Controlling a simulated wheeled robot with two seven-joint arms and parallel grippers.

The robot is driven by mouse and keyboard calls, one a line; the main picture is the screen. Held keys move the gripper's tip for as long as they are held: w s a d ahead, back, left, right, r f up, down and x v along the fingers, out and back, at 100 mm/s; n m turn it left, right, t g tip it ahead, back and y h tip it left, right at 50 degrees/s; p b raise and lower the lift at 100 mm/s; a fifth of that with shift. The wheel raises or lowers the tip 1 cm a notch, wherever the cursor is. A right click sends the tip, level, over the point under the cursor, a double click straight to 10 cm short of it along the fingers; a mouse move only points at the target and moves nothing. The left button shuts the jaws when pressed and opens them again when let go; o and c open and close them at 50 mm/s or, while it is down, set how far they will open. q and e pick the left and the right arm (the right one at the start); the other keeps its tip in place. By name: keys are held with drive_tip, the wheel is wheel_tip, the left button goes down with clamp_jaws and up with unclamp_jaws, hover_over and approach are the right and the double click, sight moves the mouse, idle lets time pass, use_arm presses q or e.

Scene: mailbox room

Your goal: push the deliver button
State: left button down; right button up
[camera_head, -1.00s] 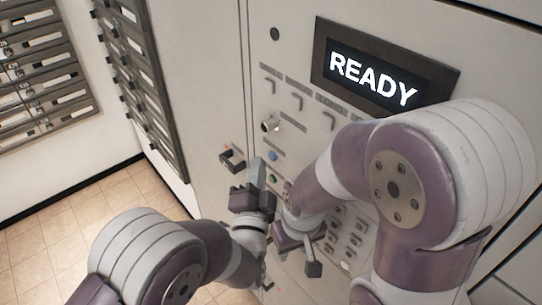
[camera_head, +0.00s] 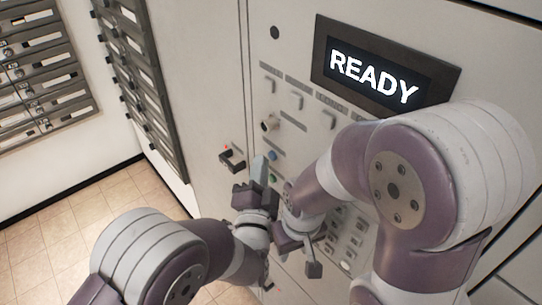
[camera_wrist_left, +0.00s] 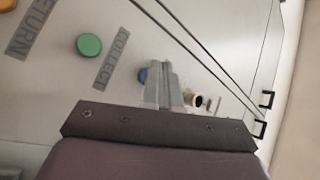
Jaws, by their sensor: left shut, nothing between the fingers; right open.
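The control panel shows a blue button (camera_head: 272,155) and a green button (camera_head: 273,180) below it in the head view. My left gripper (camera_head: 260,166) is shut and empty, its fingertips just beside and below the blue button. In the left wrist view the fingers (camera_wrist_left: 165,88) partly cover the blue button (camera_wrist_left: 143,75), and contact cannot be told. The green button (camera_wrist_left: 89,44) is clear there, with a COLLECT label between the two. A RETURN label is at the left. No DELIVER label is readable. My right gripper (camera_head: 307,252) is open, low in front of the keypad.
A lit screen (camera_head: 373,72) reads READY. A round knob (camera_head: 270,124) and a dark handle (camera_head: 232,160) stick out near my left gripper. The keypad (camera_head: 352,240) is partly behind my right arm. Mailboxes (camera_head: 140,80) line the left walls; open tiled floor lies below.

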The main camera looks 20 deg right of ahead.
use_arm(q)
drive_tip(key=shift+w+d+r, duration=0.1)
drive_tip(key=shift+d+r, duration=0.25)
drive_tip(key=shift+d, duration=0.5)
idle(0.8)
drive_tip(key=shift+s+a+r, duration=0.4)
drive_tip(key=shift+s+a, duration=0.05)
drive_tip(key=shift+a, duration=0.2)
drive_tip(key=shift+f, duration=0.1)
drive_tip(key=shift+s+a+f+p, duration=0.15)
drive_tip(key=shift+s+a, duration=0.1)
drive_tip(key=shift+a, duration=0.6)
drive_tip(key=shift+s+a+r+p, duration=0.1)
drive_tip(key=shift+s+a+p, duration=0.15)
drive_tip(key=shift+a, duration=0.6)
drive_tip(key=shift+s+a+f+p, duration=0.1)
drive_tip(key=shift+s+a, duration=0.15)
drive_tip(key=shift+a, duration=0.6)
